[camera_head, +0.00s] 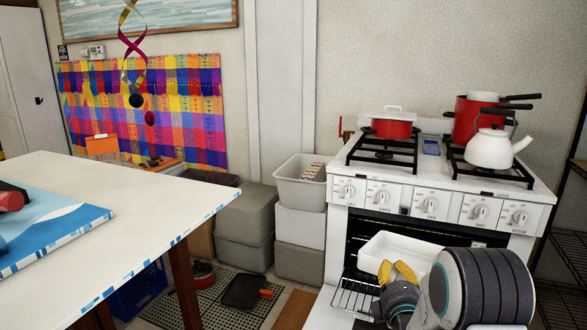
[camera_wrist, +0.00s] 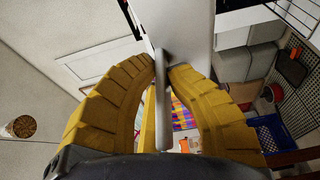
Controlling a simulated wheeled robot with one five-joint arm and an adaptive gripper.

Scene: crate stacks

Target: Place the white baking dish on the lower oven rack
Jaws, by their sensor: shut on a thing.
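The white baking dish (camera_head: 376,250) is at the open oven front, partly inside the opening. My gripper (camera_head: 395,268) has its yellow fingers shut on the near side of the dish. In the wrist view, my gripper (camera_wrist: 161,62) closes on a thin pale edge, which I take to be the dish wall (camera_wrist: 162,105). A wire oven rack (camera_head: 355,296) sticks out below and left of the dish. It shows at the upper right of the wrist view (camera_wrist: 296,18). My arm hides the dish's right part, and I cannot tell whether the dish touches the rack.
The white stove (camera_head: 345,192) carries a red pot (camera_head: 391,128), more red cookware and a white kettle (camera_head: 490,149). Grey bins (camera_head: 246,222) stand left of it. A white table (camera_head: 130,195) fills the left. A black pan (camera_head: 241,291) lies on the floor mat.

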